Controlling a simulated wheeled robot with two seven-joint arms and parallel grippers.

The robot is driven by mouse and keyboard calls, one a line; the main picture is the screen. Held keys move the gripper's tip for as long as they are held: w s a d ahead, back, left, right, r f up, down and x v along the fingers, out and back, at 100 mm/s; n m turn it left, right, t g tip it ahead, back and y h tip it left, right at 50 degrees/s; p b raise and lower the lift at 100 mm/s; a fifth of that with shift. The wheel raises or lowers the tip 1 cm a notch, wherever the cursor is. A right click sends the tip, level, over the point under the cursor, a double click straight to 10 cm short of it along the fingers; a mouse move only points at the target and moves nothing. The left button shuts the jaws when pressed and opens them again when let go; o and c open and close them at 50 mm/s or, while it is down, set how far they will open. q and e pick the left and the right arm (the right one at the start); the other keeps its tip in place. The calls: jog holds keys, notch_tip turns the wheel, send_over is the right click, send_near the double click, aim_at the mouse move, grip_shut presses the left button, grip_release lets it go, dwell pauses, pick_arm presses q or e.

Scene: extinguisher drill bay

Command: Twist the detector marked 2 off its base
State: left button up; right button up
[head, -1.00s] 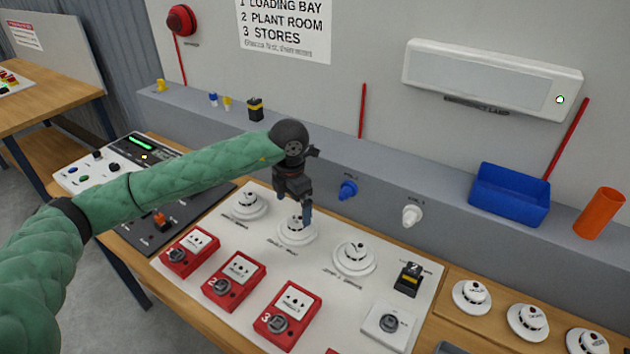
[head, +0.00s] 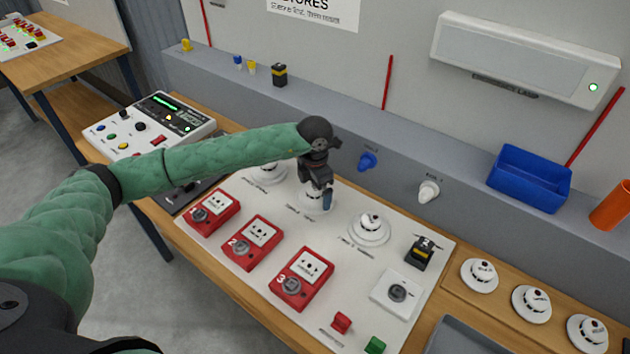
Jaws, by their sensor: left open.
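Three white round detectors sit in a row on the white board (head: 345,285). The middle one, beside call point 2, is the detector (head: 314,203); its label is too small to read. My left gripper (head: 318,200) is over it, pointing down with its jaws open, and hides much of its top. Whether the fingers touch the detector I cannot tell. The left detector (head: 268,173) is partly behind my arm. The right detector (head: 369,228) is in plain view. My right gripper is not in view.
Red call points (head: 252,243) stand in front of the detectors. A yellow-black block (head: 419,252) and a grey-knobbed white box (head: 397,292) are at the board's right. Several spare detectors (head: 479,275) lie further right. A blue bin (head: 530,178) stands on the ledge.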

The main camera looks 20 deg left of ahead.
pick_arm(q)
jog(key=shift+f, duration=0.1)
jog(key=c, duration=0.9)
jog(key=shift+n+b, duration=0.4)
jog(key=shift+n, duration=0.3)
jog(key=shift+c, duration=0.2)
jog(key=shift+n, duration=0.4)
jog(key=shift+n+b, duration=0.4)
jog(key=shift+n, duration=0.4)
jog(key=shift+n+b, duration=0.45)
jog(key=shift+n, duration=0.55)
